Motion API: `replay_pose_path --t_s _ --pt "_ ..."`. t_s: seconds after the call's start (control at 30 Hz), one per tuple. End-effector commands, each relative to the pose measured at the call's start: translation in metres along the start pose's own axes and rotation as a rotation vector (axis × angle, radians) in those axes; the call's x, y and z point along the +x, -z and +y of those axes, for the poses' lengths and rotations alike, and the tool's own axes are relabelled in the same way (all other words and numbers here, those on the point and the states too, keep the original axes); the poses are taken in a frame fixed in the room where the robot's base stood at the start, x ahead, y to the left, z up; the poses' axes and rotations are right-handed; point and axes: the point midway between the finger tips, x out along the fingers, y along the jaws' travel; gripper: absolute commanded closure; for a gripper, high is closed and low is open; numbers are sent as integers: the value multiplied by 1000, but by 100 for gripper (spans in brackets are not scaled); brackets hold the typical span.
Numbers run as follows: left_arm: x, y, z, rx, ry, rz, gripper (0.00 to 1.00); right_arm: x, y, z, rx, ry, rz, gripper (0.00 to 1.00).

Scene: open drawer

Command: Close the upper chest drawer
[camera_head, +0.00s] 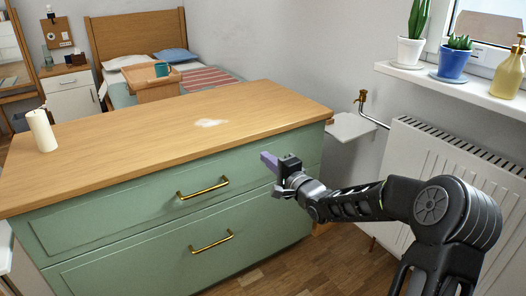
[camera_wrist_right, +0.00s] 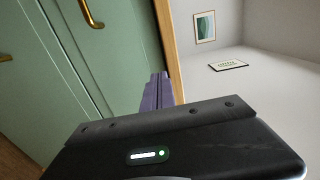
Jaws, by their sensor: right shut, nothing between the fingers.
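The green chest has an upper drawer (camera_head: 150,202) with a brass handle (camera_head: 203,188), below the wooden top. Its front looks about flush with the chest; I cannot tell whether a small gap remains. My right gripper (camera_head: 268,160) is shut and empty, its purple fingers near the right end of the upper drawer front, just below the top's edge. I cannot tell whether they touch it. In the right wrist view the shut fingers (camera_wrist_right: 156,92) show beside the green front, with a brass handle (camera_wrist_right: 90,14) at upper left. My left gripper is not in view.
The lower drawer (camera_head: 150,262) has its own brass handle (camera_head: 211,243). A white candle (camera_head: 41,131) stands on the wooden top (camera_head: 130,135). A white radiator (camera_head: 440,160) and a sill (camera_head: 455,88) with plants and a bottle are on the right. A bed (camera_head: 140,40) is behind.

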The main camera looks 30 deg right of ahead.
Motion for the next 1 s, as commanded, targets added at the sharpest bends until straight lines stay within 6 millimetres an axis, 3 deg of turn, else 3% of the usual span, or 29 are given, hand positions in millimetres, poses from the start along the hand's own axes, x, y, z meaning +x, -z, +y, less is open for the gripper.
replay_pose_path --t_s 0.2,0.33,1.0 --pt "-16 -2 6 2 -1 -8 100 -40 1 -3 0 -2 2 100" --pt "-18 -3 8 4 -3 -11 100 -53 0 -1 0 -2 1 100" --pt "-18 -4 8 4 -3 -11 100 -58 0 0 -6 0 0 100"
